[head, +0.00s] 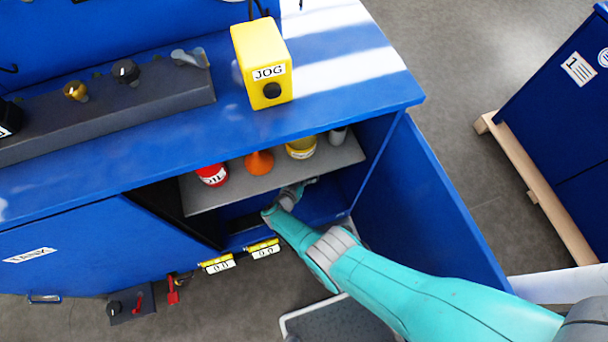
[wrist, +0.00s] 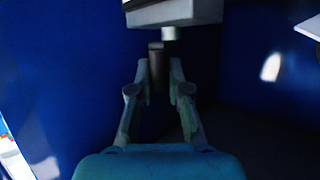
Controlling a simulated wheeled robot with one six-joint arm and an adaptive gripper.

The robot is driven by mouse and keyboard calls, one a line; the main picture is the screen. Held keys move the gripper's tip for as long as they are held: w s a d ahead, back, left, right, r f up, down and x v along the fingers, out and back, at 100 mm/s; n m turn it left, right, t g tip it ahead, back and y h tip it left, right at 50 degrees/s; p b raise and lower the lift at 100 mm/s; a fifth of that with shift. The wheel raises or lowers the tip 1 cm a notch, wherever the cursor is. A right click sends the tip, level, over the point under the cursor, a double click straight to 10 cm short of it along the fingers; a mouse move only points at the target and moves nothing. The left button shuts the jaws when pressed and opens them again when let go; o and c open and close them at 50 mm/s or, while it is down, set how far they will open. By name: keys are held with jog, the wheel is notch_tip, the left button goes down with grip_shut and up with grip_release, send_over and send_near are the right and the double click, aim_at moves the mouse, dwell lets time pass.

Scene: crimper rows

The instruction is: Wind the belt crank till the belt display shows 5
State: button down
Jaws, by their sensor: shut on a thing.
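My arm reaches into the open blue cabinet. My gripper (wrist: 158,82) is shut on a dark upright handle (wrist: 157,66), below a pale grey block (wrist: 175,12) in the wrist view. I cannot tell from these views whether this handle is the belt crank's grip. In the head view my gripper (head: 296,190) is small and partly lost under the shelf. Two yellow-framed displays, one at left (head: 217,265) and one at right (head: 263,249), hang at the cabinet's lower front edge. Both seem to read 0.0; their name labels are too small to read.
A grey shelf (head: 225,192) above my gripper holds a red can (head: 212,175), an orange funnel (head: 259,163) and a yellow tin (head: 301,148). The open blue door (head: 425,200) stands right of my arm. A yellow JOG box (head: 262,60) sits on top.

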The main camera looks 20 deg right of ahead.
jog(key=shift+w, duration=0.1)
dwell(0.7)
jog(key=c, duration=1.1)
grip_release()
jog(key=shift+a, duration=0.15)
jog(key=v, duration=1.2)
